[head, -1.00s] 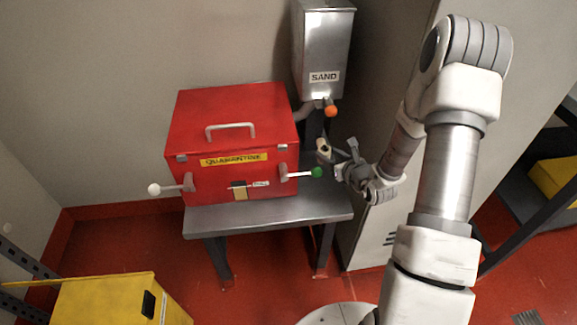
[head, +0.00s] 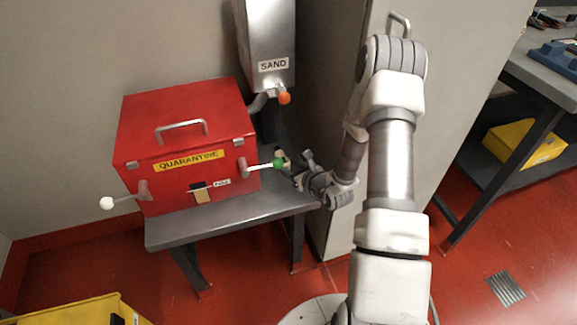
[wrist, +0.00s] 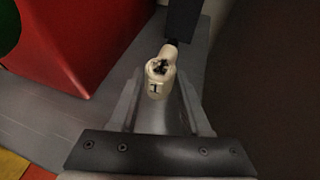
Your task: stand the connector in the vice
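The connector (wrist: 157,88) is a cream cylinder marked 1, with a blackened, burnt-looking end and a dark cable or stem behind it. In the wrist view it sits between the fingers of my gripper (wrist: 160,95). In the head view my gripper (head: 291,165) is at the front right of the red box, close to its green knob, with a bit of cream at its tip. The gripper looks shut on the connector; the contact itself is hard to see. A blue object (head: 556,60) on the bench at the far right, cut by the edge, may be the vice.
A red quarantine box (head: 190,145) with knobbed levers stands on a metal table (head: 180,233). A sand hopper (head: 266,40) is behind. A tall grey cabinet (head: 345,225) stands between it and the right bench (head: 535,75). Yellow bins (head: 515,142) sit below. Red floor is open at right.

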